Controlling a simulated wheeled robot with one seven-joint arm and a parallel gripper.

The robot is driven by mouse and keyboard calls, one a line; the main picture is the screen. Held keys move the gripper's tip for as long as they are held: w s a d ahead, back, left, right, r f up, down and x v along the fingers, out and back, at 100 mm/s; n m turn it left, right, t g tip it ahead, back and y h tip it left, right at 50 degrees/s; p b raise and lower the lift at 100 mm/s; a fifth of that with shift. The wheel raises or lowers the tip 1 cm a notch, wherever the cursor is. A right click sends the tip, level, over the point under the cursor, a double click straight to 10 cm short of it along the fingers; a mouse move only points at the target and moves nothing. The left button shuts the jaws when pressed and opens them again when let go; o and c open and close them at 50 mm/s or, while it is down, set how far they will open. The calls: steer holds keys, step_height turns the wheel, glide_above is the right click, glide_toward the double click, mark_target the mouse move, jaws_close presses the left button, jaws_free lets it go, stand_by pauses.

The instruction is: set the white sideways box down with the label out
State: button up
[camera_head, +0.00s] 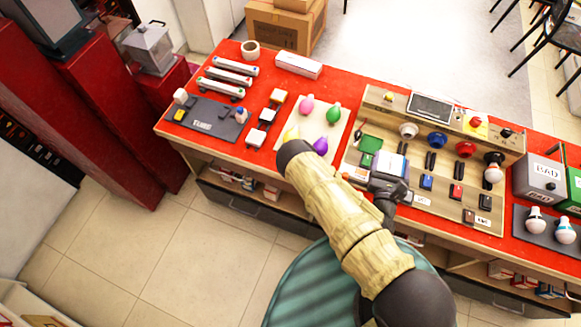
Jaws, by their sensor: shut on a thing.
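My gripper (388,187) is over the front of the wooden test panel on the red counter, right of the middle of the view. It is shut on a small white box (389,163) with a bluish top part. The box shows just beyond the fingers; its lower part is hidden by the gripper. I cannot tell which side bears its label, or whether it touches the panel. My arm reaches in from the lower right.
The red counter (262,88) holds a tray with colored bulbs (288,113), a dark mat (207,118), a long white box (298,64) and the switch panel (444,186). A grey "BAD" bin (540,180) stands at right. Small boxes (235,178) fill the shelf below.

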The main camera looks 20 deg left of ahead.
stand_by(0.3)
steer(key=w+a+r+m+h+b, duration=0.1)
steer(key=w+a+b, duration=0.2)
steer(key=a+b, duration=0.95)
steer(key=s+a+r+b, duration=0.1)
steer(key=s+a+b, duration=0.1)
steer(key=a, duration=0.6)
steer(key=s+a+r+b, duration=0.1)
steer(key=a+b, duration=0.3)
steer(key=a, duration=0.4)
steer(key=shift+s+a, duration=0.35)
steer(key=shift+s, duration=0.55)
steer(key=shift+f, duration=0.15)
steer(key=shift+f, duration=2.85)
steer(key=shift+f, duration=0.15)
steer(key=shift+f+p, duration=0.3)
steer(key=shift+f, duration=1.65)
